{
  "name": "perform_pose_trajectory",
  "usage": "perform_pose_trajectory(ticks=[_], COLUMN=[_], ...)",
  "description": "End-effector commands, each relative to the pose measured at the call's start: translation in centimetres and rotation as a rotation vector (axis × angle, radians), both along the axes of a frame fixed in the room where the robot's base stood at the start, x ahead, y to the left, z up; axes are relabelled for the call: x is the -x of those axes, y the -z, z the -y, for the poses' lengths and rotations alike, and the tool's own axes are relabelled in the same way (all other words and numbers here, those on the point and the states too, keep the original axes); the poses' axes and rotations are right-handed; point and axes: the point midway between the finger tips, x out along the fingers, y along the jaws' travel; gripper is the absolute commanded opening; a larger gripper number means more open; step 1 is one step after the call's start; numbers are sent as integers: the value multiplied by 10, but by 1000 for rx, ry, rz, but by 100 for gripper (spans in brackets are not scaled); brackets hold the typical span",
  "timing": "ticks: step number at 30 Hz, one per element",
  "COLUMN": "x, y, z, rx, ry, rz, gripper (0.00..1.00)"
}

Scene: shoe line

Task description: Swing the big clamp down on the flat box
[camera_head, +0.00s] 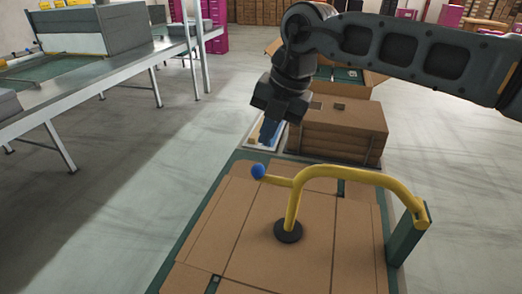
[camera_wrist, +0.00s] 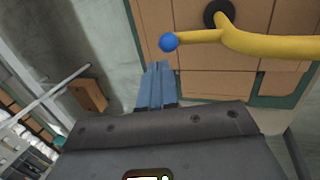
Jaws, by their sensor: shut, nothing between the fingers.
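The big clamp (camera_head: 345,173) is a bent yellow tube with a blue ball knob (camera_head: 258,171) at its free end and a dark round foot (camera_head: 288,231). Its far end joins a green post (camera_head: 405,238) at the right. The arm lies low over the flat box (camera_head: 245,235), and the foot appears to rest on the cardboard. My gripper (camera_head: 268,131) is shut and empty, above and behind the knob in the head view. In the wrist view its blue fingers (camera_wrist: 158,68) are together, close to the knob (camera_wrist: 168,42), with a small gap.
A stack of brown cardboard (camera_head: 335,135) stands behind the flat box, with an open carton (camera_head: 350,76) beyond it. A metal-framed conveyor table (camera_head: 95,70) is at the left. The floor between it and the flat box is clear.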

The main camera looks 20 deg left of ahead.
Motion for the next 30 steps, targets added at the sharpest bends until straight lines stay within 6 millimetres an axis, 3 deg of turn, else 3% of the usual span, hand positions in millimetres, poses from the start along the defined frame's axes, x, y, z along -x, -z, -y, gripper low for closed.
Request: perform_pose_trajectory(ticks=[6, 12, 26, 30], x=[1, 2, 4, 24], y=[-42, -64, -68, -54], z=[11, 16, 16, -2], rx=[1, 1, -4, -71], ry=[1, 3, -1, -45], rz=[2, -1, -6, -62], gripper=[0, 0, 0, 0])
